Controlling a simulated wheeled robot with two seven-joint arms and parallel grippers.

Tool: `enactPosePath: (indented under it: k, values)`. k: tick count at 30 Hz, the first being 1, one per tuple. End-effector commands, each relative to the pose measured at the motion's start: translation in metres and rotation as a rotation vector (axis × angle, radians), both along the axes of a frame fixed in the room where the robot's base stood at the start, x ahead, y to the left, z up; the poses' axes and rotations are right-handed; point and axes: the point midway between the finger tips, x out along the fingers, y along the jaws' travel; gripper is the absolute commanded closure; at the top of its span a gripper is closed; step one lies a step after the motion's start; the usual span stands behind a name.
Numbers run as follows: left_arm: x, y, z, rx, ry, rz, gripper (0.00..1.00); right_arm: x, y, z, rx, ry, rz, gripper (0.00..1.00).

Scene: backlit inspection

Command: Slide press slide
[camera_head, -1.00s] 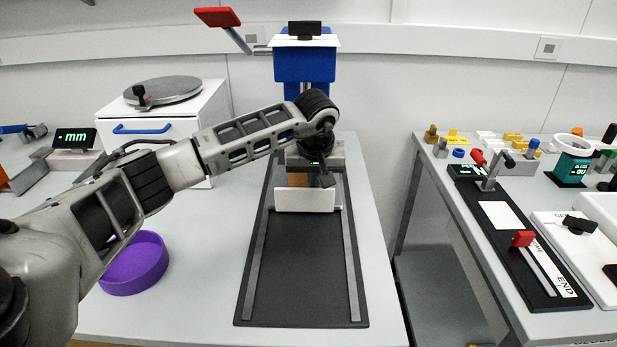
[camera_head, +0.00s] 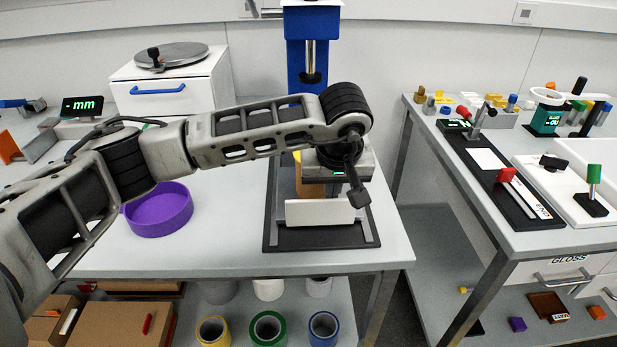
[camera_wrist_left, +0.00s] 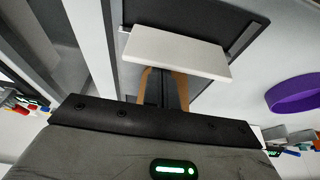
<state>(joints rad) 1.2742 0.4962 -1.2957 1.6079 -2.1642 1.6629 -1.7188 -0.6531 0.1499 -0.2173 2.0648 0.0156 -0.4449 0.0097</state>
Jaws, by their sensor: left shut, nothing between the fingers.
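The slide is a black base (camera_head: 312,239) with grey rails on the left table. A white upright plate (camera_head: 320,212) stands near its front end, with a tan block (camera_head: 308,185) just behind it. The blue press (camera_head: 318,30) stands at the back, its black ram (camera_head: 311,78) above the rear of the slide. My left gripper points down behind the white plate. In the left wrist view its shut fingers (camera_wrist_left: 163,88) are at the tan piece beside the white plate (camera_wrist_left: 178,52); whether they touch is unclear. The fingertips are hidden in the head view. My right gripper is out of view.
A purple bowl (camera_head: 158,212) sits left of the slide, under my left arm. A white drawer cabinet (camera_head: 160,105) with a turntable and a green mm display (camera_head: 83,105) stand behind. A gap separates the right bench (camera_head: 520,238), which carries instruments.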

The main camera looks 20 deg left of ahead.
Motion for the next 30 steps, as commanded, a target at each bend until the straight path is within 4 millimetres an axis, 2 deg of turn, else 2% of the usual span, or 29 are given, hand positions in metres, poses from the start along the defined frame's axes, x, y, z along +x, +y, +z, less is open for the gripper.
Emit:
enactPosePath:
  k: [6, 19, 23, 30]
  values:
    - [-0.006, -0.011, 0.000, 0.000, 0.003, -0.019, 1.00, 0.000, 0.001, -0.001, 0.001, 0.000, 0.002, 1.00]
    - [-0.009, -0.013, 0.002, 0.000, 0.009, -0.023, 1.00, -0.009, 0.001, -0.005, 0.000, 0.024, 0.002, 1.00]
    - [-0.011, -0.014, 0.019, 0.001, 0.006, -0.022, 1.00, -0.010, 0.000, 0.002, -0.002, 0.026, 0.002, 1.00]
    - [-0.018, -0.019, 0.067, 0.001, -0.003, -0.017, 1.00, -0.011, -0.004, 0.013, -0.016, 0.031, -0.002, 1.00]
